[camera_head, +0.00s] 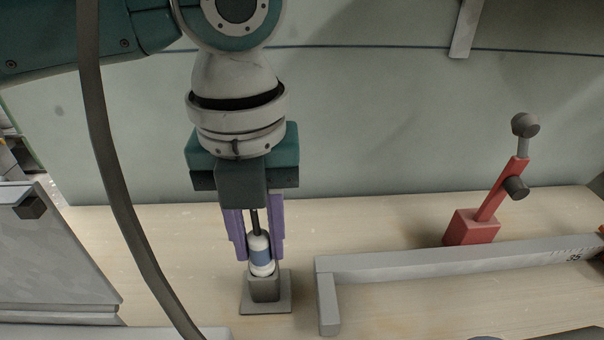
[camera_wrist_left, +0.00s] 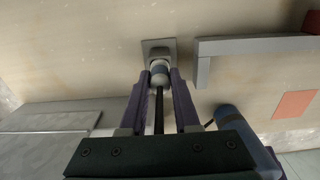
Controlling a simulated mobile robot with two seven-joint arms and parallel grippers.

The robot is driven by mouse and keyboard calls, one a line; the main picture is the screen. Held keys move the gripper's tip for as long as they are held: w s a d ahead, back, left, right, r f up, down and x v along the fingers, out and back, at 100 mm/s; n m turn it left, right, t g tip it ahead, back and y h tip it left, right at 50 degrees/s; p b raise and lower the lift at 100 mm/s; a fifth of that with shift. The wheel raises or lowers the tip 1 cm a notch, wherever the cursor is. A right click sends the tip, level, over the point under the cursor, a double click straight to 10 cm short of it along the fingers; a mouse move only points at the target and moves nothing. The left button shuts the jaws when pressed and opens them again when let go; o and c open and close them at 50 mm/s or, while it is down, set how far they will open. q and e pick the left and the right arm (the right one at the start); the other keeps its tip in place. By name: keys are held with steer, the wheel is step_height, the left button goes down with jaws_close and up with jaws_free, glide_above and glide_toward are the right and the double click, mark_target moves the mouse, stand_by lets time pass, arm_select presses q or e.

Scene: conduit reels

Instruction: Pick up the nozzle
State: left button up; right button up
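The nozzle (camera_head: 260,256) is a small white piece with a blue band and a dark rod rising from its top. It stands upright in a grey square-based holder (camera_head: 265,305) on the bench. My left gripper (camera_head: 260,250) points down over it, with one purple finger on each side of the nozzle. In the left wrist view the nozzle (camera_wrist_left: 160,77) sits between the fingertips (camera_wrist_left: 160,84), with little or no gap. I cannot tell whether the fingers press on it. My right gripper is not in view.
A grey rail (camera_head: 440,258) lies right of the holder. A red post with a grey knob (camera_head: 472,228) stands behind it. A grey panel (camera_head: 50,260) is at the left. A dark cable (camera_head: 110,170) hangs in front. A pale wall (camera_head: 400,120) rises behind the bench.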

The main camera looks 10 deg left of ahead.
arm_select(q)
jaws_close()
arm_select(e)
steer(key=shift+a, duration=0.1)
arm_select(q)
steer(key=shift+p, duration=0.4)
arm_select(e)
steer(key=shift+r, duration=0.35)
arm_select(q)
steer(key=shift+r, duration=0.1)
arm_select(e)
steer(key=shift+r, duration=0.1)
